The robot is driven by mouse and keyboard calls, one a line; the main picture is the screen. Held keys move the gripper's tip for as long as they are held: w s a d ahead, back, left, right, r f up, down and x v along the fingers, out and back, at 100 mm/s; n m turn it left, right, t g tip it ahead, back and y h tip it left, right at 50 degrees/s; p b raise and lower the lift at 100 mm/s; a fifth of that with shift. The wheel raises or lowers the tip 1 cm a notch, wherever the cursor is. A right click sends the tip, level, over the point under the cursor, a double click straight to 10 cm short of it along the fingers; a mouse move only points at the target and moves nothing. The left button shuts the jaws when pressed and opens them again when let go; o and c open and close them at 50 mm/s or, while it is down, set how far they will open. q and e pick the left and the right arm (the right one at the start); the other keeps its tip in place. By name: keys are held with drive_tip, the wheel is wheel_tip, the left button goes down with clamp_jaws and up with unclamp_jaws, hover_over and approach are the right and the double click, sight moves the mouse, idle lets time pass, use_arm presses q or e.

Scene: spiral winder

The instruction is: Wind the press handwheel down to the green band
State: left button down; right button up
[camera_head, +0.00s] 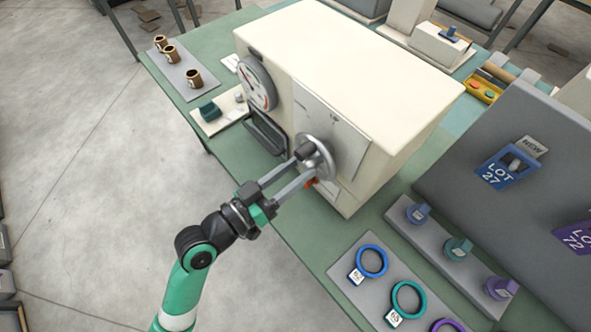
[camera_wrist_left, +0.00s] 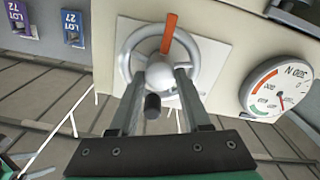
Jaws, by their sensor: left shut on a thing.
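The press (camera_head: 340,80) is a cream box on the green bench. Its grey metal handwheel (camera_head: 325,158) is on the front face, with a dark grip (camera_head: 304,151). My left gripper (camera_head: 303,168) is shut on the handwheel at its grip; the fingers lie either side of it in the wrist view, where the dark grip (camera_wrist_left: 152,106) shows between them. An orange pointer (camera_wrist_left: 170,34) stands above the hub. The round gauge (camera_head: 257,83) is left of the wheel; in the wrist view its dial (camera_wrist_left: 278,90) has red and green bands and a red needle. My right gripper is not in view.
Rings on a grey mat (camera_head: 356,243) lie at the near right, beside a strip with coloured pegs (camera_head: 458,248). A grey panel (camera_head: 500,130) with lot tags is behind them. Small brown cups (camera_head: 194,78) stand on a tray at the left. Open floor lies left of the bench.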

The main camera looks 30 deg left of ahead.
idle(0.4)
use_arm(q)
drive_tip(key=shift+c, duration=1.8)
unclamp_jaws()
drive_tip(key=shift+s, duration=0.1)
drive_tip(key=v, duration=1.1)
drive_tip(key=shift+s, duration=0.25)
